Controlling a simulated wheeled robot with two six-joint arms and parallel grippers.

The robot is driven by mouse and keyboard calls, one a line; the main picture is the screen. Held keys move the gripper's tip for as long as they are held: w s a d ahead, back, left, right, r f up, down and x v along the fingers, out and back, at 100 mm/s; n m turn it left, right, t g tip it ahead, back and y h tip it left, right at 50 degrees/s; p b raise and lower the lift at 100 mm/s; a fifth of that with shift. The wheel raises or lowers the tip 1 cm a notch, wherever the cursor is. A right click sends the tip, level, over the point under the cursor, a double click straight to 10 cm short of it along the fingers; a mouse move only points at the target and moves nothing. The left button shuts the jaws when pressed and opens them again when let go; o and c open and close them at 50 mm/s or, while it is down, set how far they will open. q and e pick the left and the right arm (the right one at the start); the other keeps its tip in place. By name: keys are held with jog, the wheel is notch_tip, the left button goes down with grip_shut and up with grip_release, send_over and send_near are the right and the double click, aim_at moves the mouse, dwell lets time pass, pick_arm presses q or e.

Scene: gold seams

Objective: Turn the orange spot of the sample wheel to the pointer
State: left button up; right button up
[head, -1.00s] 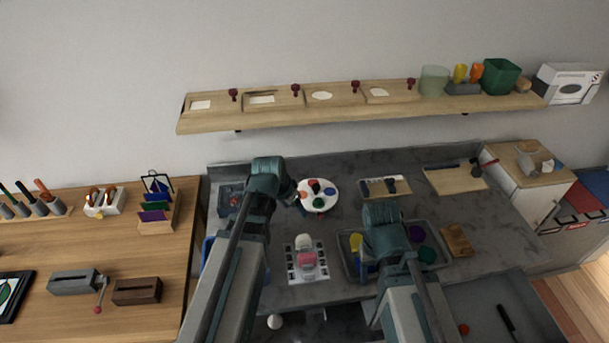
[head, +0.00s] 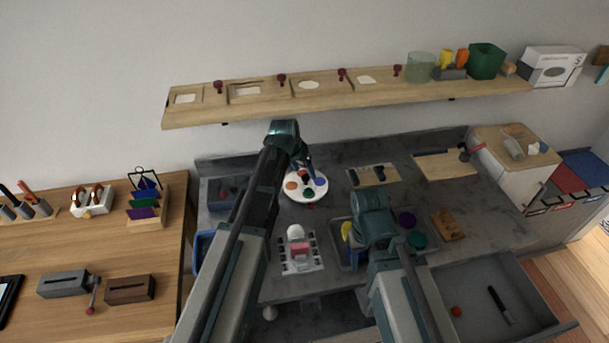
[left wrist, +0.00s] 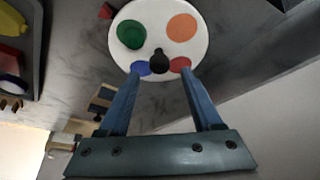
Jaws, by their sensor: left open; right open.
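The sample wheel (head: 296,197) is a white disc on the grey worktop with orange, red, blue and green spots. In the head view its orange spot (head: 291,185) is at the left. In the left wrist view the orange spot (left wrist: 182,27) is at upper right, beside the black centre knob (left wrist: 158,61). A small dark red piece, perhaps the pointer (head: 311,206), sits at the wheel's near edge, by the green spot. My left gripper (left wrist: 158,72) is open, its fingertips either side of the knob, over the blue and red spots; contact is unclear. My right gripper is hidden behind its arm.
A grey tray (head: 338,262) with coloured items lies below my right arm. A blue-grey bin (head: 213,193) stands left of the wheel. A wooden shelf (head: 320,102) runs along the wall above.

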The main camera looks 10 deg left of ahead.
aim_at(306, 181)
pick_arm(q)
jog(key=shift+b+x, duration=0.85)
jog(key=shift+x, duration=0.5)
pick_arm(e)
jog(key=shift+f, duration=1.35)
pick_arm(q)
jog(key=shift+s+a+f, duration=0.1)
jog(key=shift+s, duration=0.1)
jog(key=shift+c, duration=0.2)
grip_shut()
